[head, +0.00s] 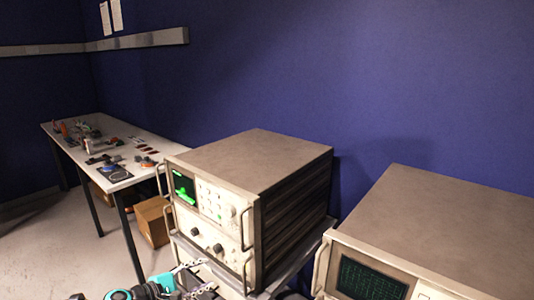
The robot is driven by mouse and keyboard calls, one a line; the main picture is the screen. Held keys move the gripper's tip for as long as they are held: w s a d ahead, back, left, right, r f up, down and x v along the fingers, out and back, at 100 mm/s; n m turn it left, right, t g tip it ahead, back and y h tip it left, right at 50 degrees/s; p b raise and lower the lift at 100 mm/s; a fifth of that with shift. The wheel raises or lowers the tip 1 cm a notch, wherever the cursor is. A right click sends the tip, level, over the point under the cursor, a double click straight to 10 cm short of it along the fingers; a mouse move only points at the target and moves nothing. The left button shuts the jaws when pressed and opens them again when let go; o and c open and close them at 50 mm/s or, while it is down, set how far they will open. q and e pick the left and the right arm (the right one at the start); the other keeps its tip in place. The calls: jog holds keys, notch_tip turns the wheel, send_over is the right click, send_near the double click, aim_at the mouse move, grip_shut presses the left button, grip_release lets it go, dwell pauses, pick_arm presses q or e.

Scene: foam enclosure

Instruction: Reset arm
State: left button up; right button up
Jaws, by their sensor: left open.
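My left gripper (209,274) is at the bottom of the head view, in front of the lower part of the nearer instrument. Its two light grey fingers are spread apart, and I see nothing between them. Part of my left arm, dark with teal rings, shows at the bottom edge. I cannot tell whether the fingers touch the instrument. My right gripper is not in view.
A beige instrument (250,160) with a green screen and front handles stands at the centre. A second one (450,220) is at the lower right. A white table (128,177) with small tools stands left, a cardboard box (153,222) beside it. Floor at left is clear.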

pick_arm(q)
jog(key=s+d+m+g+y, duration=0.25)
jog(key=s+m, duration=0.35)
jog(key=s, duration=0.3)
jog(key=s+d+m+g+y, duration=0.2)
jog(key=s+d+m+y, duration=0.25)
jog(key=s, duration=0.35)
jog(key=s+a+m+y, duration=0.2)
jog(key=s+a+m, duration=0.1)
jog(key=s+m, duration=0.4)
jog(key=shift+s, duration=0.75)
jog(key=shift+a+t, duration=0.1)
jog(key=shift+t, duration=0.15)
